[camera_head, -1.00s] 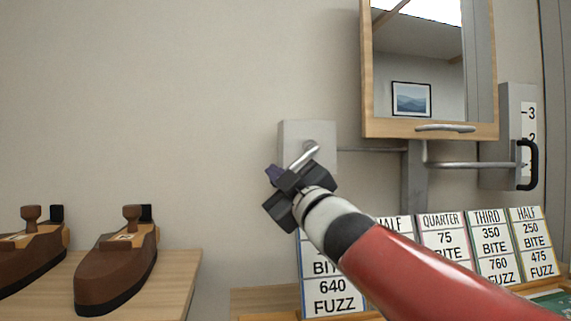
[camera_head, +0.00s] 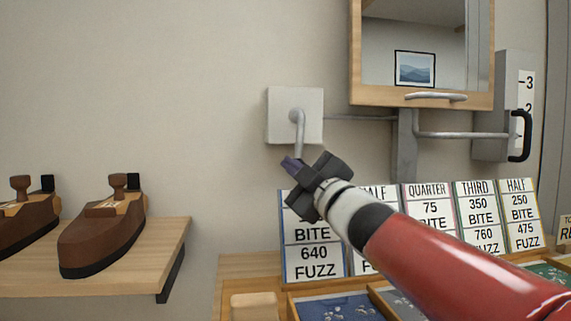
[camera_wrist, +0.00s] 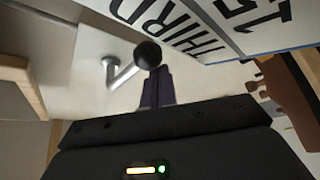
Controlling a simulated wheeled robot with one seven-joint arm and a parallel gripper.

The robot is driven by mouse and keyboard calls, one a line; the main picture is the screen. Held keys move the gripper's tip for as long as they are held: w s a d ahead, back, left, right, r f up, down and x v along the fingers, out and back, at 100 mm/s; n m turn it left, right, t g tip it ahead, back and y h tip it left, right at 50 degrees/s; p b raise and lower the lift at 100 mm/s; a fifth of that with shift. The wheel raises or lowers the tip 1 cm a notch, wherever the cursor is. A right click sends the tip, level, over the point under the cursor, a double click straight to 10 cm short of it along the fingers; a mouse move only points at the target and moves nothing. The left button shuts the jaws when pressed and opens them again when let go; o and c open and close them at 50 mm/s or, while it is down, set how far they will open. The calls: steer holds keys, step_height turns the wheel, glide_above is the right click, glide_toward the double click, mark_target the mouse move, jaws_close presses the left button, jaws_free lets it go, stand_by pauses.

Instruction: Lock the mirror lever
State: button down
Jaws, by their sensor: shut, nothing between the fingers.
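The mirror lever (camera_head: 298,134) is a grey bent rod on a pale square wall plate (camera_head: 277,108), left of the wood-framed mirror (camera_head: 385,97). It hangs almost straight down from its pivot. Its lower end is hidden behind my gripper in the head view. In the wrist view, the lever rod (camera_wrist: 122,78) ends in a round black knob (camera_wrist: 148,54). My gripper (camera_head: 291,163) is shut and empty, with its dark purple fingertips (camera_wrist: 155,76) at the knob. I cannot tell whether they touch it. A thin rod links the plate toward the mirror bracket (camera_head: 407,150).
A second wall unit with a black handle (camera_head: 520,136) and number scale stands right of the mirror. A shelf (camera_head: 130,255) with wooden planes is at left. The wall between is bare.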

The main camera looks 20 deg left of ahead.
steer(key=shift+w+d, duration=0.25)
steer(key=shift+d, duration=0.15)
steer(key=shift+w+d+f, duration=0.1)
steer(key=shift+f, duration=0.05)
stand_by(0.4)
steer(key=shift+s+a+f, duration=0.15)
steer(key=shift+s+a, duration=0.1)
steer(key=shift+s+a+f+b, duration=0.2)
steer(key=shift+s+a+b, duration=0.3)
steer(key=shift+a, duration=0.05)
steer(key=shift+s+a+f+b, duration=0.2)
steer(key=shift+s+a+b, duration=0.25)
steer(key=shift+a, duration=0.05)
steer(key=s+d+r, duration=0.1)
steer(key=s+d, duration=0.4)
steer(key=d, duration=0.3)
steer(key=shift+s+d+r, duration=0.15)
steer(key=shift+r, duration=0.1)
